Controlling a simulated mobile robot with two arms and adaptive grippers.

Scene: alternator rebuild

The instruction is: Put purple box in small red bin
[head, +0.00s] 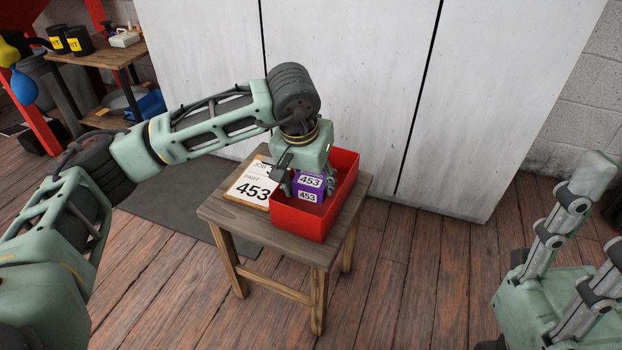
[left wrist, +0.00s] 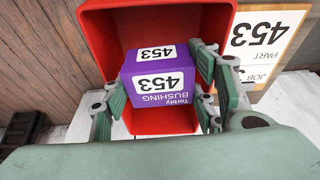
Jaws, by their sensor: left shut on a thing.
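The purple box (head: 309,186) has white labels reading 453. It also shows in the left wrist view (left wrist: 160,85), with the word BUSHING on it. My left gripper (head: 305,176) points down and is shut on the box, with fingers on both sides of it (left wrist: 160,92). The small red bin (head: 312,222) stands on a small wooden table, and its wall shows around the box in the left wrist view (left wrist: 103,38). The box is within the bin's opening; whether it touches the floor is hidden. My right gripper (head: 590,235) is partly cut off at the lower right.
A workbench (head: 100,55) with dark containers is at the back left. The wooden floor right of the table is clear.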

